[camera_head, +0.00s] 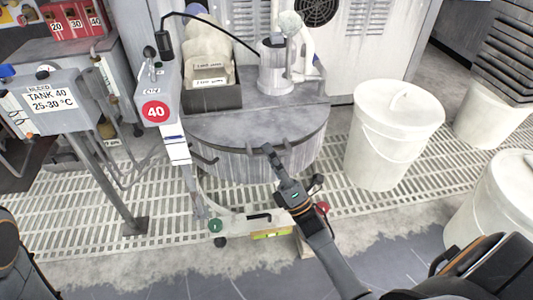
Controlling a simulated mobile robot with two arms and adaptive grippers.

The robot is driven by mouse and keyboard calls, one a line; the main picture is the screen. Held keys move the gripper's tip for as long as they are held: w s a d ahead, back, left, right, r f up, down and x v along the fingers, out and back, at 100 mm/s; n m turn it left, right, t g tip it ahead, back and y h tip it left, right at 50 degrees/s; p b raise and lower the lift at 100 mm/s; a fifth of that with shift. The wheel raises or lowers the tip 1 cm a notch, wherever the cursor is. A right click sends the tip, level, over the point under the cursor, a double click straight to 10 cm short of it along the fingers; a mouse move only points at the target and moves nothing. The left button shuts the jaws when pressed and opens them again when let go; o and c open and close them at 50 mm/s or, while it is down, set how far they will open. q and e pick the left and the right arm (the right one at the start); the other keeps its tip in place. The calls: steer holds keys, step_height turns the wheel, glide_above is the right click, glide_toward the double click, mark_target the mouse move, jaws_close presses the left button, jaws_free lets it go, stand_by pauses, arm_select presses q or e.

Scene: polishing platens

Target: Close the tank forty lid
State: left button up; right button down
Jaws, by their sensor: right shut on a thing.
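Tank forty (240,165) is the round grey drum in the middle. Its flat grey lid (250,125) covers the top as far as I can see; I cannot tell whether it is fully seated. A box with a red 40 sign (155,112) stands at its left. My right gripper (268,152) is at the front rim of the tank, shut on a small part there that its fingers mostly hide. A dark curved handle (205,157) shows at the left of the rim. My left gripper is not in view, only part of my left arm at the lower left edge.
A tray of cards (212,98) and a grey cylinder (274,68) stand at the back of the tank top. White lidded buckets (385,150) stand at the right. A TANK 40 control box (50,103) stands on a post at the left. A level (272,234) lies low in front.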

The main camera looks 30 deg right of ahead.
steer(key=shift+s+r+y, duration=0.1)
steer(key=shift+y, duration=0.2)
steer(key=c, duration=1.4)
jaws_free()
steer(key=shift+o, duration=0.2)
